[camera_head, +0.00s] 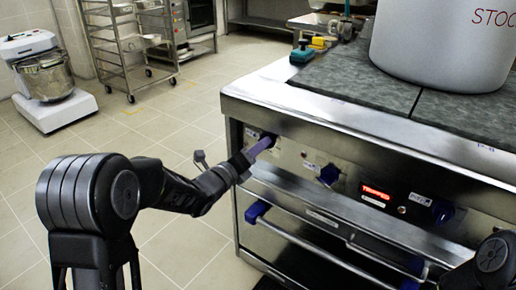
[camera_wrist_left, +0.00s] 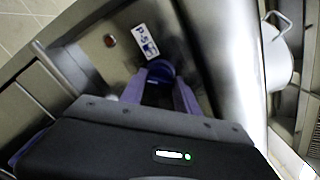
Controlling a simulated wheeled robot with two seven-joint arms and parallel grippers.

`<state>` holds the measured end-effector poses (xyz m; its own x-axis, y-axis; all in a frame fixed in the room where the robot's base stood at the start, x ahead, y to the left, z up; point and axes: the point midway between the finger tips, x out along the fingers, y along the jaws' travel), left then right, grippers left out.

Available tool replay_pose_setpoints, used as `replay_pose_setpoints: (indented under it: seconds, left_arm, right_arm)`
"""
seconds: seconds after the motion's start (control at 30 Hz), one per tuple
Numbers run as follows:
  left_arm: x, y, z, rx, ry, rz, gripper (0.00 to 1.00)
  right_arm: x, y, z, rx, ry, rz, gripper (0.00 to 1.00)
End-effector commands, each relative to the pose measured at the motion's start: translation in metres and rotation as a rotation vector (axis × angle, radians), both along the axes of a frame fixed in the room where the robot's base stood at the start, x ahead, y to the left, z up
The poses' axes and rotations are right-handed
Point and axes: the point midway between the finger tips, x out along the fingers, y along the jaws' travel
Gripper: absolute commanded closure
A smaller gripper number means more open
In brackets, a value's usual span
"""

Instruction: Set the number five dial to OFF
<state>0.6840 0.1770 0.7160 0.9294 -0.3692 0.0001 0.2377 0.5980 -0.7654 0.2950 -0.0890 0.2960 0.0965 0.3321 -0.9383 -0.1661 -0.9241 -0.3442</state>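A dark blue dial (camera_wrist_left: 161,73) sits on the left end of the steel range's front panel. A white label with blue print (camera_wrist_left: 146,42) is beside it; I cannot read it clearly, nor the dial's setting. My left gripper (camera_head: 264,145) reaches this dial from the left in the head view, and its purple fingers hide most of the dial there. In the left wrist view the gripper (camera_wrist_left: 161,88) has its fingers apart, one on each side of the dial. I cannot tell whether they touch it. My right gripper is out of view.
An oven handle (camera_head: 300,240) with blue ends runs below. A large stockpot (camera_head: 440,45) stands on top.

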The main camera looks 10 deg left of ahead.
Motion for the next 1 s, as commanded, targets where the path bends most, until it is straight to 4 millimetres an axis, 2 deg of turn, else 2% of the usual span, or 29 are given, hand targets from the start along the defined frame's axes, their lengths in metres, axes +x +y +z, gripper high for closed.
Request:
replay_pose_setpoints:
  seconds: [0.07,0.43,0.77,1.0]
  left_arm:
    - [0.000,0.000,0.000,0.000,0.000,0.000,0.70]
    - [0.000,0.000,0.000,0.000,0.000,0.000,1.00]
    - [0.000,0.000,-0.001,-0.018,0.007,0.000,1.00]
    - [0.000,0.000,-0.002,-0.095,0.038,0.000,1.00]
  right_arm:
    - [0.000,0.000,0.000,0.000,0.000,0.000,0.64]
    - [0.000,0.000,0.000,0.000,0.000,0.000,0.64]
    - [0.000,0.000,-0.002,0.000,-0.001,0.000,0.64]
    - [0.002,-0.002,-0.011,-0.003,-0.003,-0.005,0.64]
